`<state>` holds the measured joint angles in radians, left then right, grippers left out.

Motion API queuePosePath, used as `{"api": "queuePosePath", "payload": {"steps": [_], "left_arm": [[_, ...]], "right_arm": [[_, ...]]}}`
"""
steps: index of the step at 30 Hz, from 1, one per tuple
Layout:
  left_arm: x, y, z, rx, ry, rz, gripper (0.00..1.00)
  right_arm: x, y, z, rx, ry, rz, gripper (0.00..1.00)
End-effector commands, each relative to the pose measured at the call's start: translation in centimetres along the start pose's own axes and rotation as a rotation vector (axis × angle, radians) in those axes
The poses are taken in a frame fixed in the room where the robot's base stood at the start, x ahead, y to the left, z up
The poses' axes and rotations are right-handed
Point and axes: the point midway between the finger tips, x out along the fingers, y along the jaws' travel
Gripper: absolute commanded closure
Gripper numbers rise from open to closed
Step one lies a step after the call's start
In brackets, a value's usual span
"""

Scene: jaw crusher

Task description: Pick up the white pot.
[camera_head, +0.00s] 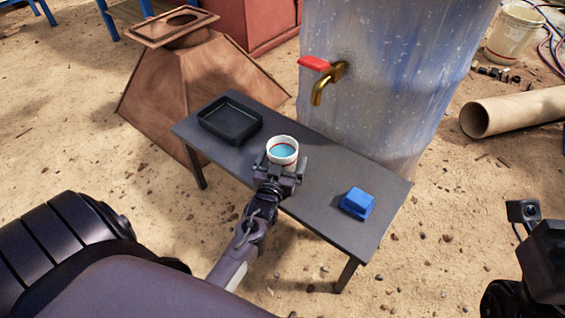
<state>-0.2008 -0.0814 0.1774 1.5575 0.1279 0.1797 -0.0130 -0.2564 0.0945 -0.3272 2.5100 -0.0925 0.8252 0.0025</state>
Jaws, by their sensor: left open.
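The white pot (283,143) stands upright on the grey table (330,172), near its middle. It has a white rim and blue inside. My left gripper (283,168) is at the near side of the pot, with its jaws open and a finger on either side of the pot's lower part. The gripper hides the lower front of the pot, and I cannot tell whether the fingers touch it. My right arm shows only in part at the right edge, and its gripper fingers are not visible.
A black tray (230,121) lies on the table left of the pot, and a blue block (357,203) lies to its right. A large barrel with a red-handled brass tap (322,75) stands behind the table. A rusty hopper (190,75) stands behind left.

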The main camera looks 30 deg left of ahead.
Motion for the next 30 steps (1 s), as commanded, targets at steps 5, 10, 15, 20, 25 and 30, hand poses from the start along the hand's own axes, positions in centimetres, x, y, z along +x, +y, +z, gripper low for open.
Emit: {"api": "queuePosePath", "payload": {"steps": [5, 10, 15, 20, 25, 30], "left_arm": [[0.02, -0.02, -0.01, 0.001, -0.001, 0.000, 0.01], [0.01, -0.02, -0.02, 0.001, -0.001, 0.000, 0.21], [0.00, -0.01, -0.01, 0.000, -0.001, 0.000, 0.43], [0.04, 0.00, -0.17, 0.000, 0.003, 0.000, 0.60], [0.04, 0.00, -0.16, 0.000, 0.003, 0.000, 0.61], [0.21, 0.02, -0.30, 0.001, 0.002, 0.001, 0.61]], "right_arm": [[0.08, 0.00, -0.01, 0.000, 0.001, -0.001, 0.64], [0.08, 0.00, -0.01, 0.000, 0.001, -0.001, 0.64], [0.08, 0.00, -0.01, 0.000, 0.001, -0.001, 0.64], [0.09, 0.01, 0.00, -0.001, 0.000, 0.000, 0.64], [0.09, 0.01, 0.00, -0.001, 0.000, 0.000, 0.64], [0.32, 0.03, -0.02, -0.001, 0.000, 0.000, 0.64]]}}
